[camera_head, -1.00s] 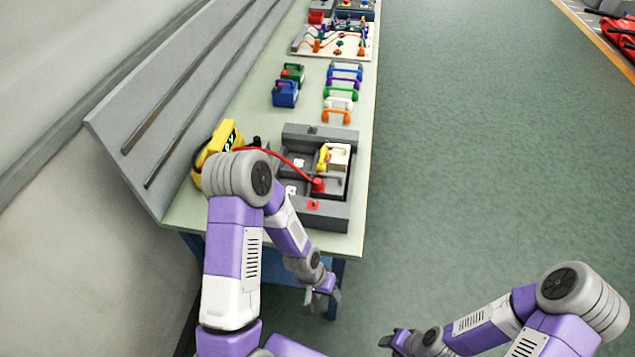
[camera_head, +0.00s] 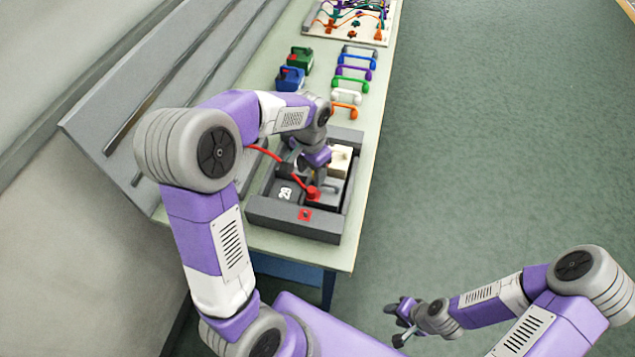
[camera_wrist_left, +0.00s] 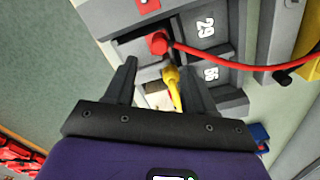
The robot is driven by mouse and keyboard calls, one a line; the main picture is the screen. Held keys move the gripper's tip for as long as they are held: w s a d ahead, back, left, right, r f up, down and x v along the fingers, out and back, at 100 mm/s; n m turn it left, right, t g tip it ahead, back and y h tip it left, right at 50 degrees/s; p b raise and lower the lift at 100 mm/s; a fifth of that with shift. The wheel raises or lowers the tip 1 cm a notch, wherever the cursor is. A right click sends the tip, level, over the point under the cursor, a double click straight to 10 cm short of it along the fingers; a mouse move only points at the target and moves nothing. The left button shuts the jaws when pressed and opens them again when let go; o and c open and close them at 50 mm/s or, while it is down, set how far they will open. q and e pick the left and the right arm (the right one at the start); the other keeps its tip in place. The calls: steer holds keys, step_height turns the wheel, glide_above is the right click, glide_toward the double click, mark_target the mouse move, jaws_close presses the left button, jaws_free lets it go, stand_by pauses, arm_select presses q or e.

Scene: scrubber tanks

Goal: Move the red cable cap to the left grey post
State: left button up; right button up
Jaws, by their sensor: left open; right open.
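The red cable cap (camera_head: 313,192) sits in the grey tray (camera_head: 290,223), at the end of a red cable. It also shows in the left wrist view (camera_wrist_left: 158,43), just beyond my fingertips. My left gripper (camera_head: 320,178) is open and points down into the tray, close behind the cap; its fingers (camera_wrist_left: 155,66) hold nothing. A yellow cable end (camera_wrist_left: 173,88) lies between and below the fingers. A grey block marked 29 (camera_head: 286,192) is beside the cap. I cannot tell which part is the left grey post. My right gripper (camera_head: 400,322) is open and empty, away from the bench.
Several coloured handles (camera_head: 352,70) and blue and green boxes (camera_head: 290,79) stand farther up the bench. A board with cables (camera_head: 345,20) is beyond them. A white block (camera_head: 340,160) is at the tray's right. My left arm hides the yellow meter in the head view.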

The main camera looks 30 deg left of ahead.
mark_target(311, 189)
arm_select(q)
steer(key=shift+s, duration=0.1)
steer(key=shift+f, duration=0.15)
step_height(311, 189, down, 9)
steer(key=b, duration=0.7)
stand_by(1.1)
jaws_close()
stand_by(0.3)
